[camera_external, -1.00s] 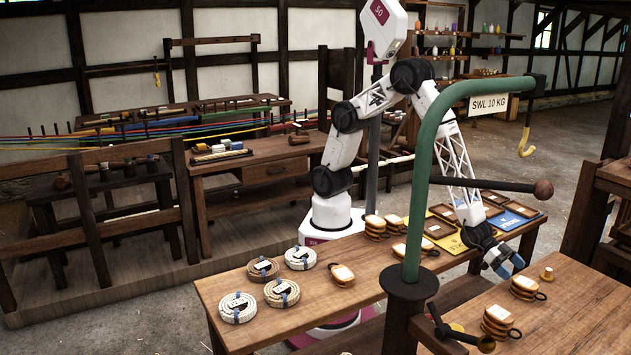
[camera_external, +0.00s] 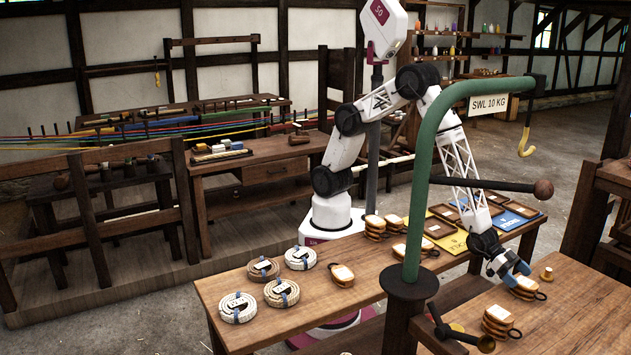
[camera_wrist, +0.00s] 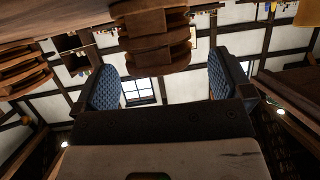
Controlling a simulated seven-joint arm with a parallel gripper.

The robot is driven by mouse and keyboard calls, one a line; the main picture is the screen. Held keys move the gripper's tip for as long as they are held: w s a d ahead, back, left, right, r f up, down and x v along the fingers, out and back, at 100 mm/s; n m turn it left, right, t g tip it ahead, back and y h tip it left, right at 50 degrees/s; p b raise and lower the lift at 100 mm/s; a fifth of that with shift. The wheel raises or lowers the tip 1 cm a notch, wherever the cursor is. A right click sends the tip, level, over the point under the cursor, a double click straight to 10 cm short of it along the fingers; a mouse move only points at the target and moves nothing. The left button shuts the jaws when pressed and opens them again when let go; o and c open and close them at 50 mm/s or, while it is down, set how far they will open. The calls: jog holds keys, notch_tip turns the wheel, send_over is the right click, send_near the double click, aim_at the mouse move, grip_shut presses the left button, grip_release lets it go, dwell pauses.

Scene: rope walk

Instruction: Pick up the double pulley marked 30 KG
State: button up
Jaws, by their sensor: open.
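Several wooden pulleys with pale tops show in the external view; I cannot read a 30 KG mark on any. One pulley (camera_external: 526,289) sits on the right bench top, right at my gripper (camera_external: 508,268). A second pulley (camera_external: 497,323) sits nearer on the same bench. In the wrist view, my gripper (camera_wrist: 165,82) has its two blue-padded fingers wide apart, with nothing held. A stacked wooden pulley (camera_wrist: 155,38) shows ahead of the gap between them, and another pulley (camera_wrist: 22,72) is at the left edge.
Other pulleys (camera_external: 375,227) stand on the left bench, with a lone one (camera_external: 342,275) and coiled ropes (camera_external: 238,307). A green crane post (camera_external: 420,180) with a horizontal bar (camera_external: 480,185) rises close to my arm. A small wooden peg (camera_external: 546,273) stands beyond the pulley.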

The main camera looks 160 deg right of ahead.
aim_at(529, 291)
jog(key=shift+x, duration=1.35)
jog(key=shift+c, duration=0.5)
jog(key=shift+r, duration=0.1)
jog(key=c, duration=1.2)
